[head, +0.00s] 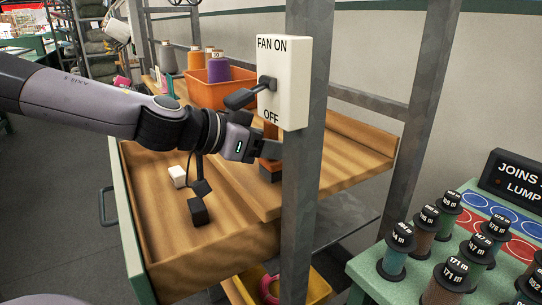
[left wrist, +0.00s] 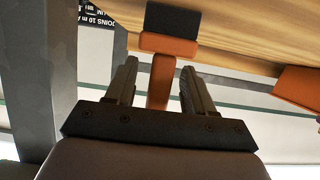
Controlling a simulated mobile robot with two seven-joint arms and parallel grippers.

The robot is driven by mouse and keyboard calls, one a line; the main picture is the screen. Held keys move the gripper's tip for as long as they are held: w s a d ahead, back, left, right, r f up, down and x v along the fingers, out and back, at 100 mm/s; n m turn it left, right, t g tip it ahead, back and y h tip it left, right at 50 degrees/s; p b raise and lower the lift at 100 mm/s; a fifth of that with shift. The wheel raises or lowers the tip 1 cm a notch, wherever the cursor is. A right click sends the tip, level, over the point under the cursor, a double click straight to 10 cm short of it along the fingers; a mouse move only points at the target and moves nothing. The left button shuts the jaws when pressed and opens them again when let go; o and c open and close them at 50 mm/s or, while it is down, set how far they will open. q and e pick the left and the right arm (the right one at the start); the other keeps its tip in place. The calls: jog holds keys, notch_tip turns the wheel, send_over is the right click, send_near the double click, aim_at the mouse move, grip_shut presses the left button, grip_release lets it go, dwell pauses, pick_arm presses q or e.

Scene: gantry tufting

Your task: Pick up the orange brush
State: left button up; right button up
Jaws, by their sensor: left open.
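The orange brush (head: 270,149) stands on the wooden shelf, its dark bristles down and its handle up, partly hidden behind the grey post. In the left wrist view the brush (left wrist: 162,80) shows its orange handle, a wider orange head and a black bristle block against the wood. My left gripper (head: 252,146) reaches the brush from the left. In the left wrist view my left gripper (left wrist: 157,66) is open, one finger on each side of the handle, with visible gaps. My right gripper is not in view.
A grey upright post (head: 307,190) with a white fan switch box (head: 285,95) stands close by the gripper. An orange bin (head: 205,92) with yarn cones stands behind. Labelled spools crowd the green table (head: 365,275).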

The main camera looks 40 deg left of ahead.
pick_arm(q)
grip_shut()
jog(key=shift+r, duration=0.1)
